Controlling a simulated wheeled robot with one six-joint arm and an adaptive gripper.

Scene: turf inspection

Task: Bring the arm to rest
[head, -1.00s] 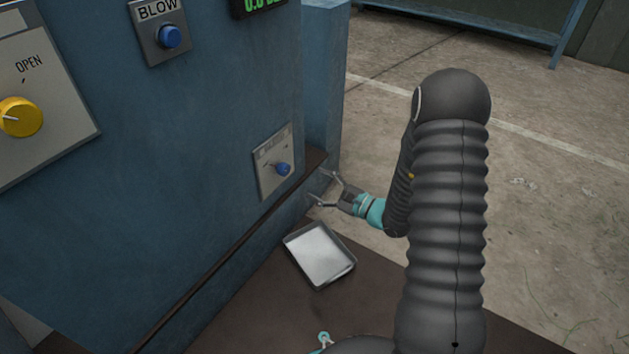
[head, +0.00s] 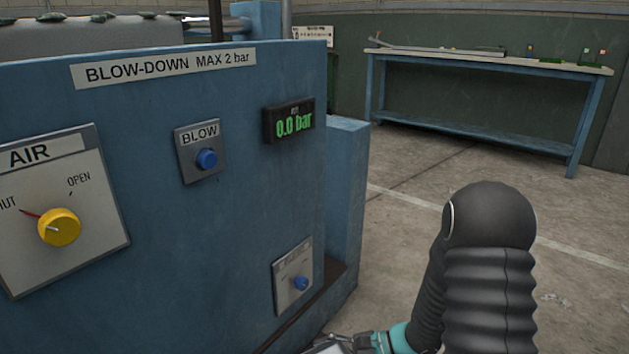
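My arm, in a black ribbed sleeve (head: 490,290), stands bent at the lower right of the head view. A teal band (head: 398,340) sits behind my gripper (head: 335,343), which is at the bottom edge and partly cut off. Its visible finger points left, below the small blue-button plate (head: 293,276) and apart from it. The fingers were spread with nothing between them a second ago, and I see nothing held now.
The blue cabinet (head: 230,240) fills the left, with the AIR knob (head: 58,227) pointing to SHUT, the BLOW button (head: 206,159) and a display (head: 289,121) reading 0.0 bar. A blue-framed bench (head: 480,120) stands at the back right. The concrete floor (head: 400,220) between is clear.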

